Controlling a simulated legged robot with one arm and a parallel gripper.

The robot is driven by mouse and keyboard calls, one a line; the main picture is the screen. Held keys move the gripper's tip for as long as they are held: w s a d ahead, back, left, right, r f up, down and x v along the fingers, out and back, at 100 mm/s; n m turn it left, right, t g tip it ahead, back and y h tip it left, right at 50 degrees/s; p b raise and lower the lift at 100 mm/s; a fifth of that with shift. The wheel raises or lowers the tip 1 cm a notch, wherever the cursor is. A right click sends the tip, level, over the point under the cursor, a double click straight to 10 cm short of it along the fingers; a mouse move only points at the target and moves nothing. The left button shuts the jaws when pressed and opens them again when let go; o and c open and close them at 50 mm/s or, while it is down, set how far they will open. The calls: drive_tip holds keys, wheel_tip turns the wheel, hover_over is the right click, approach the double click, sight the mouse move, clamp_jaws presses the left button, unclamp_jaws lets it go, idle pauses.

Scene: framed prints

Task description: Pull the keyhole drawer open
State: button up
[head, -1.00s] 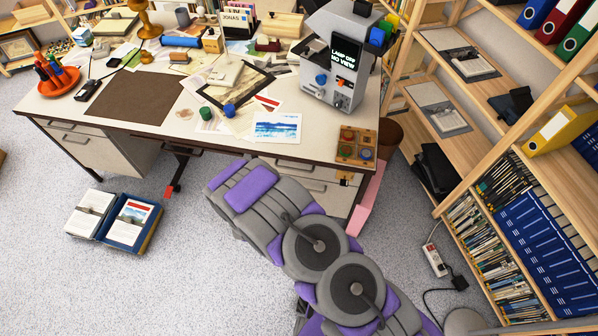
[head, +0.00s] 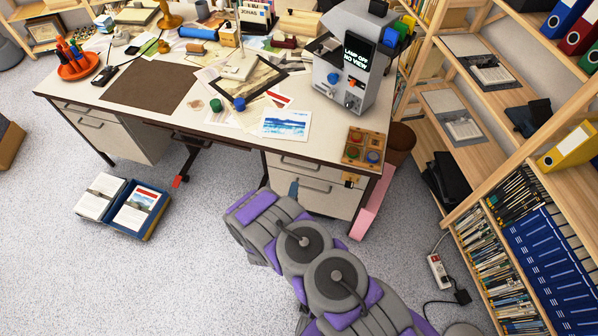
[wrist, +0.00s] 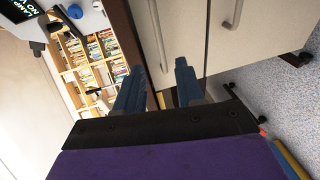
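The desk's right pedestal has an upper drawer (head: 324,174) and a lower drawer (head: 330,203), each with a grey bar handle. A small brass-coloured plate (head: 350,181) is at the upper drawer's right end; I cannot make out a keyhole. In the wrist view, the picture is turned: one handle (wrist: 159,36) stands ahead of my gripper and another handle (wrist: 233,15) lies to its right. My gripper (wrist: 158,86) is open and empty, its blue fingers apart in front of the drawer fronts. In the head view, a blue fingertip shows near the pedestal's left side.
The desk top (head: 225,133) overhangs the drawers. A pink object (head: 372,207) and a brown bin (head: 400,143) stand right of the pedestal. An open binder (head: 125,207) lies on the floor at left. Shelves (head: 470,140) fill the right side. The floor before the drawers is clear.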

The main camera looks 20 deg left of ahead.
drive_tip(key=b+x, duration=0.2)
drive_tip(key=x, duration=0.9)
drive_tip(key=shift+w, duration=0.25)
drive_tip(key=shift+c, duration=0.5)
clamp_jaws()
drive_tip(key=shift+s, duration=0.1)
